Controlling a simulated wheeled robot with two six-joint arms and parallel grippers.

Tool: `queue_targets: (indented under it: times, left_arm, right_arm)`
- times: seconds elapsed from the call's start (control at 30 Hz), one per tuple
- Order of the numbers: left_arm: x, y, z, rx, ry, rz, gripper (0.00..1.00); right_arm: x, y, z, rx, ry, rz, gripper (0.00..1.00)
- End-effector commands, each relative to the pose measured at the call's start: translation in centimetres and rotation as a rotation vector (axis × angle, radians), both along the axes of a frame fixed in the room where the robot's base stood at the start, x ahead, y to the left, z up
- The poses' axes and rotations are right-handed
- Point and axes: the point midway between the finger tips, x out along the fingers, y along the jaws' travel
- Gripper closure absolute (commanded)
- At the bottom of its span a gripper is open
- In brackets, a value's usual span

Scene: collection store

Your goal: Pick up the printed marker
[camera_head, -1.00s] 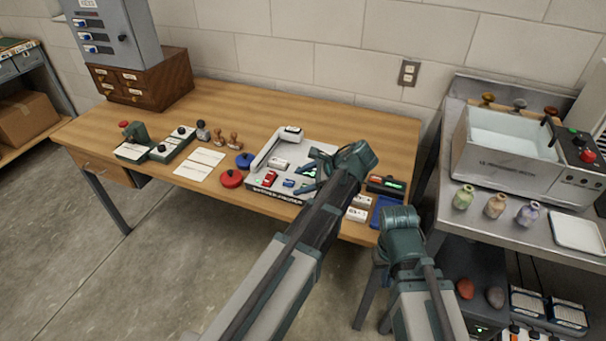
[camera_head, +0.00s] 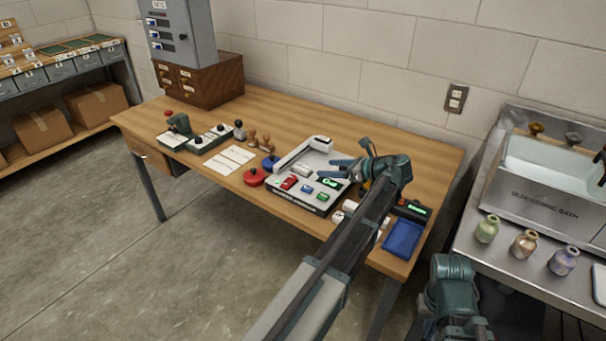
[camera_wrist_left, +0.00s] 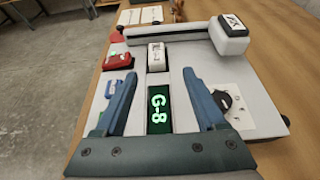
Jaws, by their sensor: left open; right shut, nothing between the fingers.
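A printer-like device (camera_head: 298,202) stands on the wooden table, with a white arm across its back. I cannot tell which piece, if either, is the printed marker. My left gripper (camera_head: 345,166) is open above the device. In the left wrist view its blue fingers (camera_wrist_left: 158,82) flank the green piece from above, with nothing held. My right gripper (camera_head: 452,285) is low at the right, shut and empty; its fingertips are hard to make out.
Red (camera_head: 254,177) and blue (camera_head: 270,162) round pads, stamps and paper sheets (camera_head: 230,160) lie left of the device. A blue tray (camera_head: 402,238) and a small display box (camera_head: 412,209) are at the right. A steel bench with bottles (camera_head: 525,243) stands beyond a gap.

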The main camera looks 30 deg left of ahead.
Motion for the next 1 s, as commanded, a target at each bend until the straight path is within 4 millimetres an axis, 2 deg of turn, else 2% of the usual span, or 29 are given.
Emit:
queue_targets:
  times: [0.03, 0.2, 0.63, 1.0]
  left_arm:
    - [0.0, 1.0, -0.8, 0.000, -0.001, 0.003, 0.28]
    - [0.2, 3.3, -1.6, -0.001, 0.000, 0.001, 0.28]
    - [0.2, 4.7, -2.0, -0.001, -0.001, 0.000, 0.28]
    - [0.0, 9.0, -3.6, -0.001, -0.003, -0.001, 0.28]
  right_arm:
    - [0.0, 0.0, -0.8, 0.000, 0.000, 0.000, 1.00]
    - [0.0, 0.0, -1.6, 0.000, 0.000, 0.000, 1.00]
    - [0.0, 0.0, -2.0, 0.000, 0.000, 0.000, 1.00]
    - [0.0, 0.0, -3.6, 0.000, 0.000, 0.000, 1.00]
